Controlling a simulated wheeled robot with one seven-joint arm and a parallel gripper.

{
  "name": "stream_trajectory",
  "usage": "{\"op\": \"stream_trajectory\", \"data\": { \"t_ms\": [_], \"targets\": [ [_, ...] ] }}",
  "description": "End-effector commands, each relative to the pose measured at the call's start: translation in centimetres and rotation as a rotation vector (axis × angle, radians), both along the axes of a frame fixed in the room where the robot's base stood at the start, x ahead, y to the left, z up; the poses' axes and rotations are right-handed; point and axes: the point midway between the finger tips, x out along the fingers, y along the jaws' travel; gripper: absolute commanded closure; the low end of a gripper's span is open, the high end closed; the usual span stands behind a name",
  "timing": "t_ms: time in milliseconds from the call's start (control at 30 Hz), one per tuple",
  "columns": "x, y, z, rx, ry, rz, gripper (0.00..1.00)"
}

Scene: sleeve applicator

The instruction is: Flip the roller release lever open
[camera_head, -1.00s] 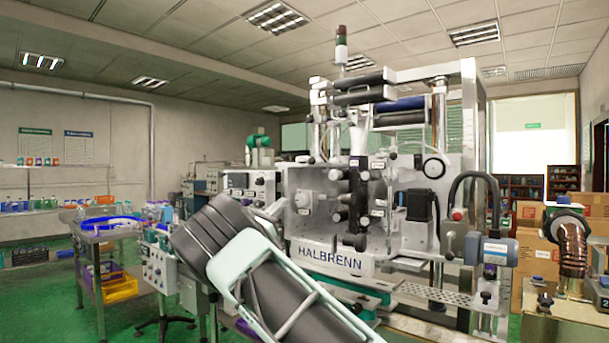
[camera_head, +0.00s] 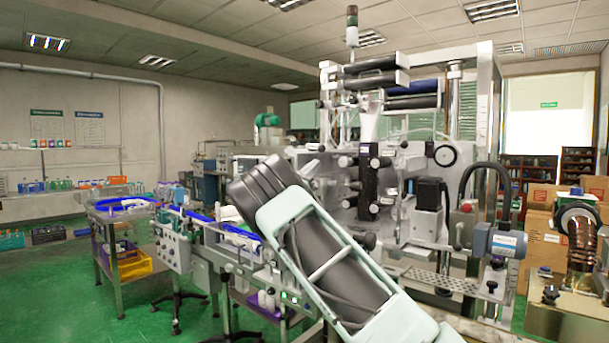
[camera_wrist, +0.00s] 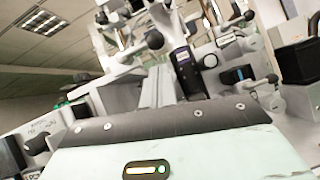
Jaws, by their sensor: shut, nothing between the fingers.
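The sleeve applicator (camera_head: 330,228) is a large grey machine at centre right in the head view. A dark vertical roller block (camera_head: 369,180) with black knobs is on its front, and it also shows in the wrist view (camera_wrist: 187,72). A black-knobbed handle (camera_wrist: 153,41) stands left of this block. A dark part with a blue mark (camera_wrist: 237,74) is to its right. I cannot tell which handle is the roller release lever. My gripper's pale green housing (camera_wrist: 180,135) fills the bottom of the wrist view, apart from the block. Its fingers do not show clearly.
My arm covers the machine's lower left in the head view. A grey motor (camera_head: 499,240) sits on the machine's right side. A trolley with blue rails (camera_head: 125,206) stands left, cartons (camera_head: 545,237) at far right. Green floor (camera_head: 70,280) is open at left.

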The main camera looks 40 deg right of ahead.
Motion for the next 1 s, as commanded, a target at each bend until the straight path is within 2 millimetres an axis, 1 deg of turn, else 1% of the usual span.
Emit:
{"op": "stream_trajectory", "data": {
  "t_ms": [33,200,667,1000],
  "targets": [
    [-0.2,-0.2,0.9,0.000,-0.001,-0.002,1.00],
    [-0.3,-0.4,1.8,0.000,0.001,-0.001,1.00],
    [-0.3,-0.4,1.9,0.000,0.006,0.000,1.00],
    [0.4,-0.4,2.2,-0.005,0.066,0.000,1.00]
  ]
}}
